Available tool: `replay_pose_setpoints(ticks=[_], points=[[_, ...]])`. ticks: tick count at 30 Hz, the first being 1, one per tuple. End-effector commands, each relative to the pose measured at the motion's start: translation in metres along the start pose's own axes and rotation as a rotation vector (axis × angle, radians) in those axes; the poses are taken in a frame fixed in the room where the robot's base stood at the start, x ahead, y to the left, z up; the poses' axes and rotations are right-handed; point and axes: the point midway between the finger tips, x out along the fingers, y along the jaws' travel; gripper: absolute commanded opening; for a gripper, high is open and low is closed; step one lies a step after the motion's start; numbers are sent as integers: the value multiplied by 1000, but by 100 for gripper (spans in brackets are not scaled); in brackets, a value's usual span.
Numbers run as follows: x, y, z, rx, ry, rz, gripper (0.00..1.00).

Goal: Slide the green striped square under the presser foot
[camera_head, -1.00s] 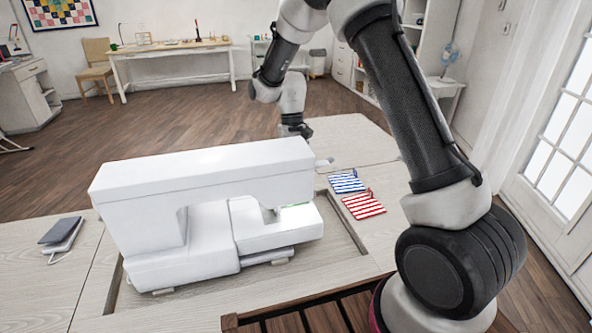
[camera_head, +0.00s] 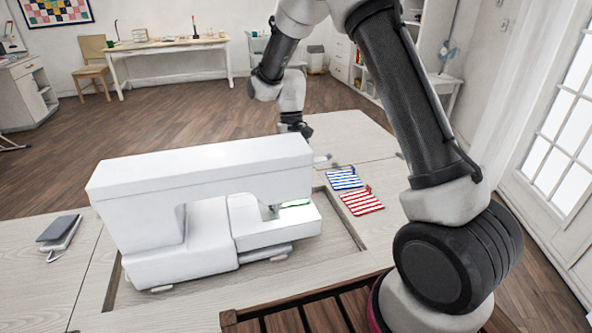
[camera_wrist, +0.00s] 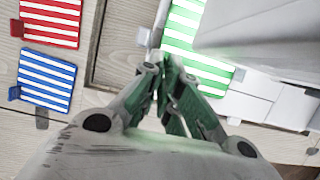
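The green striped square (camera_wrist: 200,45) lies on the sewing machine's bed, partly hidden by the machine in the wrist view. The machine hides the fingers in the head view.
The blue striped square (camera_head: 345,179) and red striped square (camera_head: 361,201) lie on the table right of the machine. They also show at left in the wrist view. A dark book or device (camera_head: 58,230) lies at the far left. The table behind the machine is clear.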

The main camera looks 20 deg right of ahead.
Motion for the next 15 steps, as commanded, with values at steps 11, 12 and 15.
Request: replay_pose_setpoints(ticks=[11, 12, 15], points=[[0, 0, 0, 0, 0, 0, 17], [0, 0, 0, 0, 0, 0, 25], [0, 0, 0, 0, 0, 0, 30]])
